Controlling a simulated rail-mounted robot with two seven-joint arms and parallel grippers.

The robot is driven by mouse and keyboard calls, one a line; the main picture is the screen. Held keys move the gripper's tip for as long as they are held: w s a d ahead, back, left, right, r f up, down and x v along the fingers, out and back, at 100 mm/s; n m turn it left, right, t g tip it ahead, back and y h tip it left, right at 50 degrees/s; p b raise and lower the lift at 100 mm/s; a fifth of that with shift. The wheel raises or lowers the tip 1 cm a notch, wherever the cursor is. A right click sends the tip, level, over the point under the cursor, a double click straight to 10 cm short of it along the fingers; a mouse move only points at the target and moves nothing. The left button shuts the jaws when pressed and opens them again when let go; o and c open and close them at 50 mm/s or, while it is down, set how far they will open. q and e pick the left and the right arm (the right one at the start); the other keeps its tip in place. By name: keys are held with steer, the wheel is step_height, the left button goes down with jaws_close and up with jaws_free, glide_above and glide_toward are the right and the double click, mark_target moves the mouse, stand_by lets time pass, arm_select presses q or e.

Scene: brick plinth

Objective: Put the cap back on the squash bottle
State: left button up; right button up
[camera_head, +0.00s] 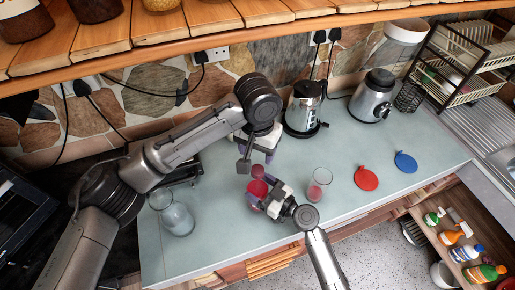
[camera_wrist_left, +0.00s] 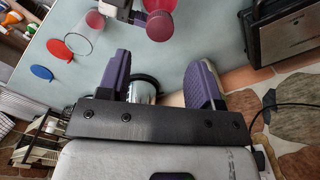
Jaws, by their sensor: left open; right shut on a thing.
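The squash bottle (camera_head: 257,189) is red-pink and stands out over the middle of the counter. My right gripper (camera_head: 262,200) is shut on it. In the left wrist view the bottle (camera_wrist_left: 160,24) shows at the top, beyond my open fingers. My left gripper (camera_head: 256,163) is open and empty, just above and behind the bottle; its purple pads (camera_wrist_left: 160,78) have nothing between them. A flat red disc (camera_head: 366,178) and a flat blue disc (camera_head: 405,161) lie on the counter to the right. I cannot tell whether either is the cap.
A glass with red liquid (camera_head: 318,187) stands right of the bottle. A glass carafe (camera_head: 173,214) stands at left. A kettle (camera_head: 303,110) and a steel appliance (camera_head: 372,97) stand along the stone wall. A wooden shelf (camera_head: 200,20) overhangs the back. Bare counter lies around the discs.

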mark_target(257, 169)
arm_select(q)
steer(key=shift+f, duration=0.15)
steer(key=shift+f, duration=3.9)
steer(key=shift+c, duration=0.3)
steer(key=c, duration=0.9)
steer(key=m, duration=0.5)
steer(key=o, duration=1.1)
